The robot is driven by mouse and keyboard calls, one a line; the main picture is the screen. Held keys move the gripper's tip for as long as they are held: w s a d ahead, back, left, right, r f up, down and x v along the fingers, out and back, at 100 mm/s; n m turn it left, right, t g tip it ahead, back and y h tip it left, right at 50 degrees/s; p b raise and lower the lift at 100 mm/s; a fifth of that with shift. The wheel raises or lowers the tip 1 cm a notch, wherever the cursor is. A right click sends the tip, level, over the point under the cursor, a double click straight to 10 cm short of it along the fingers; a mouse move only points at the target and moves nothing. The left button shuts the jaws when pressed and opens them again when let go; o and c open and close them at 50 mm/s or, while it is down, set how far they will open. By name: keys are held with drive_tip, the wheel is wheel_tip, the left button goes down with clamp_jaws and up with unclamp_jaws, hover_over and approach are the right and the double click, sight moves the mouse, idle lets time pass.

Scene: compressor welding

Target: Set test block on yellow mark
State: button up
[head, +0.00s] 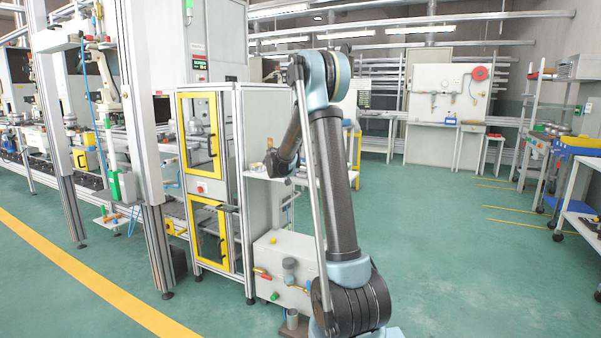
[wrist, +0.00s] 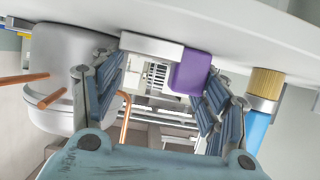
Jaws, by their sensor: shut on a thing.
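In the wrist view, the two padded fingers of my gripper (wrist: 165,82) are closed on a block with a pale grey bar (wrist: 150,47) and a purple end (wrist: 190,72). I take this to be the test block. It is right against or very close to a white surface (wrist: 235,30) along the top of the picture; I cannot tell whether they touch. In the head view, my gripper (head: 277,166) is small and dark at the small side shelf beside the grey-framed cabinet, and the block cannot be made out. I cannot make out the yellow mark in either view.
In the wrist view, a grey compressor-like pot (wrist: 62,75) with copper tubes is close on the left. A brass-topped blue cylinder (wrist: 260,105) is close on the right. In the head view, the yellow-doored cabinet (head: 201,135) stands left of my arm; open green floor (head: 440,235) lies right.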

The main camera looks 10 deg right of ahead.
drive_tip(key=o, duration=1.3)
